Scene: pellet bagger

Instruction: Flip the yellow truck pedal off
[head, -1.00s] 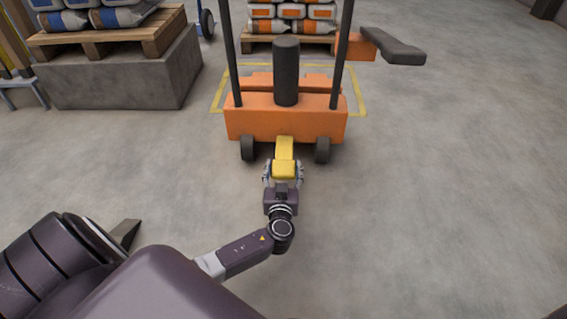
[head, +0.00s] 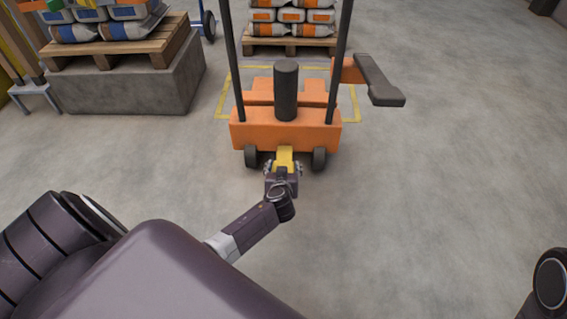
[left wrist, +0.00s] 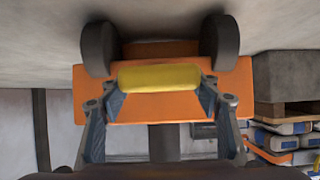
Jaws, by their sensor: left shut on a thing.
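The yellow pedal (head: 285,156) sticks out from the near side of the orange pallet truck (head: 270,134), between its two dark wheels. In the left wrist view the pedal (left wrist: 158,76) lies across the picture in front of the orange body (left wrist: 240,88). My left gripper (head: 284,171) is at the pedal, its fingers on either side of it. In the left wrist view the fingers (left wrist: 158,90) close on the pedal's two ends. The near part of the pedal is partly hidden by the gripper in the head view. My right gripper is not in view.
Two dark posts and a dark cylinder (head: 286,90) rise from the truck. An orange arm with a dark grey end (head: 380,80) sticks out at right. A concrete block (head: 125,78) with a loaded pallet stands at left. The floor at right is clear.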

